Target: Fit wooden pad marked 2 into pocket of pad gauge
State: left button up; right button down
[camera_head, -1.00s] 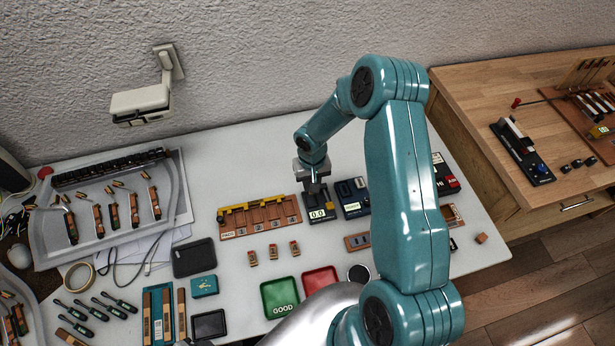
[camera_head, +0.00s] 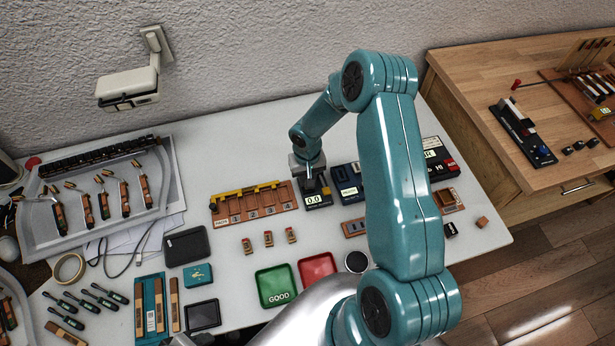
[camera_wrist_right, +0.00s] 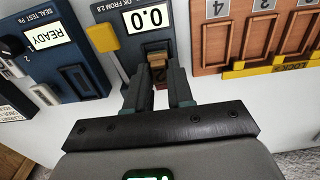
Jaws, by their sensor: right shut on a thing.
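The gauge with the 0.0 display, presumably the pad gauge (camera_head: 314,200), is a dark box on the white table; the right wrist view shows its display (camera_wrist_right: 151,17) up close. My right gripper (camera_head: 313,184) is over its rear part. In the right wrist view the gripper (camera_wrist_right: 159,82) is shut on a small wooden pad (camera_wrist_right: 158,61), held at the gauge body just past the display. No number is readable on it, and the fingers hide whether it sits in the pocket. My left gripper is not in view.
A wooden rack (camera_head: 228,216) with numbered slots and a yellow lock bar stands left of the gauge. Several small wooden pads (camera_head: 268,239) lie before it. A blue seal tester (camera_head: 347,183) stands close to the right. Green (camera_head: 276,297) and red (camera_head: 317,269) trays lie in front.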

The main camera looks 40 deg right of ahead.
jog(key=shift+f+b, duration=0.1)
jog(key=shift+b, duration=0.8)
dwell(1.0)
jog(key=shift+f+b, duration=0.35)
jog(key=shift+b, duration=0.45)
dwell(0.8)
jog(key=shift+s+b, duration=0.15)
jog(key=shift+b, duration=0.25)
jog(key=c, duration=0.9)
grip_release()
